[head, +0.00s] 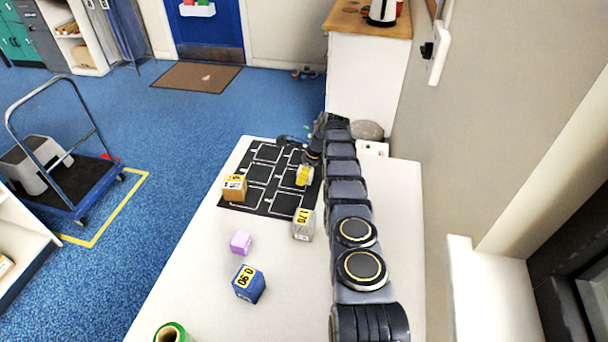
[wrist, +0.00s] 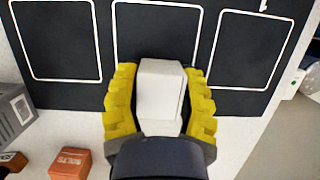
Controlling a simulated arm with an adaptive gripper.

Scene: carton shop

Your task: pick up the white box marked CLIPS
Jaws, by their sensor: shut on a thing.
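A plain white box (wrist: 160,92) stands between the yellow fingers of my gripper (wrist: 160,100) in the wrist view. The fingers press on its left and right sides, and no CLIPS marking shows on the faces I see. In the head view my gripper (head: 304,175) is over the right part of the black mat (head: 283,204), and the box is mostly hidden by the fingers and arm. I cannot tell whether the box touches the mat.
On the white table (head: 203,285) are an orange-brown box (head: 235,188), a grey box (head: 303,226), a purple box (head: 241,242), a blue box (head: 249,285) and a green roll (head: 172,333). A box marked BOLTS (wrist: 70,164) shows in the wrist view.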

